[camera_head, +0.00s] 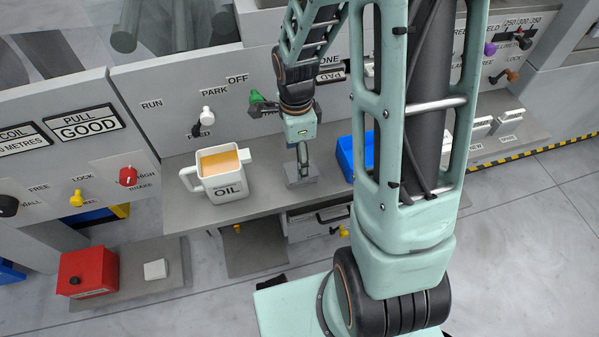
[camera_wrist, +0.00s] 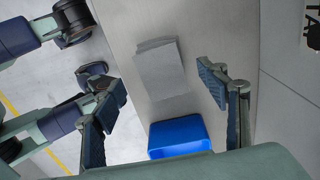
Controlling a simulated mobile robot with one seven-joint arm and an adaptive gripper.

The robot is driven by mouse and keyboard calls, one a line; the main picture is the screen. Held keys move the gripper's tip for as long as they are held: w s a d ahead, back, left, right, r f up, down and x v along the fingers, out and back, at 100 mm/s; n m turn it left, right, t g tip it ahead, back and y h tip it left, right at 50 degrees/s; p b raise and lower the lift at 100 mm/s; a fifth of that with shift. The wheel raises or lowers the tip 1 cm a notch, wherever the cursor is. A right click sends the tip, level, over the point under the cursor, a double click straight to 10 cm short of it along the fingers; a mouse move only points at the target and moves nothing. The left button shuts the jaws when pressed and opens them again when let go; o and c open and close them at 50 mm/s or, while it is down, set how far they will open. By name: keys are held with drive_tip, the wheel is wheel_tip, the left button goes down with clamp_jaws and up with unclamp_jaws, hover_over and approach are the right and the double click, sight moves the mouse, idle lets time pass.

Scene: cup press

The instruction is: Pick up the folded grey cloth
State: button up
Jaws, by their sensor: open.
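The folded grey cloth (camera_wrist: 163,68) lies flat on the grey ledge, nearly the same shade as the ledge. In the head view it (camera_head: 291,177) shows as a small grey patch under my gripper (camera_head: 303,155), which partly covers it. My gripper points down at the cloth from above. In the wrist view my gripper (camera_wrist: 152,76) has its two fingers spread wide, with the cloth in the space between them and nothing held. How far the fingertips are above the cloth is hard to tell.
A blue bin (camera_wrist: 180,137) stands on the ledge close to the cloth. A white OIL jug (camera_head: 226,177) stands to the left in the head view. Behind the ledge is a panel with knobs and levers (camera_head: 207,115). A red box (camera_head: 88,272) sits lower left.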

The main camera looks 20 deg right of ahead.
drive_tip(key=f, duration=0.2)
drive_tip(key=f+b, duration=0.1)
drive_tip(key=f, duration=0.1)
drive_tip(key=d+f, duration=0.1)
drive_tip(key=f, duration=0.1)
drive_tip(key=shift+b, duration=0.3)
drive_tip(key=c, duration=1.2)
drive_tip(key=shift+r, duration=0.2)
